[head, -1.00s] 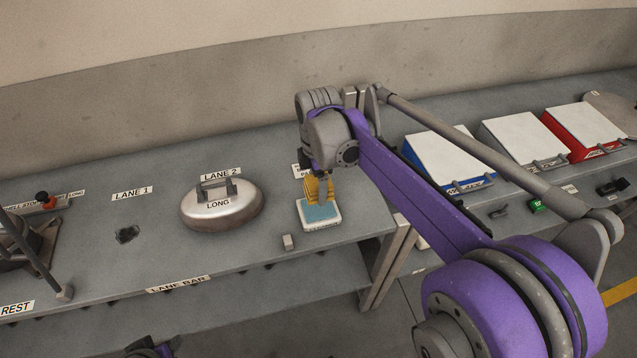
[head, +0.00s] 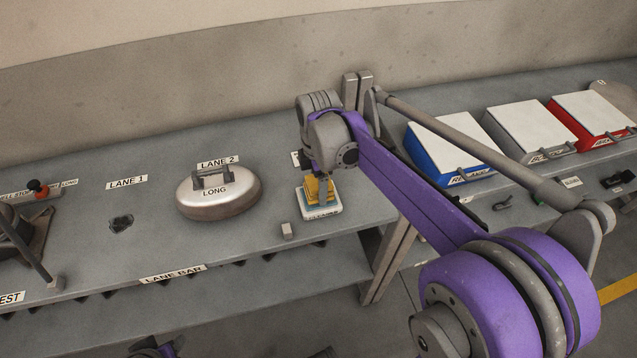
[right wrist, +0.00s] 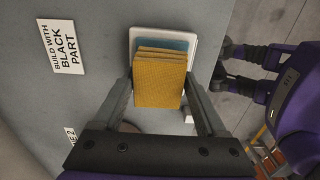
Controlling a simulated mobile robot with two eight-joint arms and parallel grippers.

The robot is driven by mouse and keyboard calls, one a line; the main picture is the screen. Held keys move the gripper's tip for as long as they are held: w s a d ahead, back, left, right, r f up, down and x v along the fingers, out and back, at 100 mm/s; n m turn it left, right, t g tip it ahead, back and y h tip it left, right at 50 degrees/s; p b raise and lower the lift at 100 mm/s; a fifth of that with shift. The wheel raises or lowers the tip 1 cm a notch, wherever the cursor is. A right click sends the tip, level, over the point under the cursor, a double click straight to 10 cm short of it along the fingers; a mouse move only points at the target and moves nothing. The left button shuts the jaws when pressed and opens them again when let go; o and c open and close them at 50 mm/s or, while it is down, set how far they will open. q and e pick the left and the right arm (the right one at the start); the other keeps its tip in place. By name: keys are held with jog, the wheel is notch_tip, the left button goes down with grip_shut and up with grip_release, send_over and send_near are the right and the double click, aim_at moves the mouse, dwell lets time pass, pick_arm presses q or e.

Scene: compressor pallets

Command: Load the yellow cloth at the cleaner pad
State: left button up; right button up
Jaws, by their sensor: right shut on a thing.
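My right gripper (head: 320,201) is shut on the folded yellow cloth (head: 313,188), with a finger on each side of it. In the right wrist view the cloth (right wrist: 159,82) is a layered yellow block between the fingers. The cleaner pad (head: 324,213) is a white tray with a blue top, near the right end of the grey bench. The cloth is directly over or on the pad and hides most of the blue. I cannot tell whether they touch. A blue strip (right wrist: 172,44) shows beyond the cloth in the right wrist view. My left gripper is not in view.
A small light block (head: 287,230) lies just front-left of the pad. A round metal lidded part (head: 218,197) marked LONG stands at lane 2. Blue (head: 456,150), grey and red bins stand on the right bench. Lane 1 is mostly clear.

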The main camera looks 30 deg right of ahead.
jog(key=shift+f+b, duration=0.3)
jog(key=shift+f, duration=0.3)
dwell(1.5)
jog(key=shift+r+p, duration=2.4)
jog(key=shift+r, duration=1.2)
jog(key=shift+f, duration=0.1)
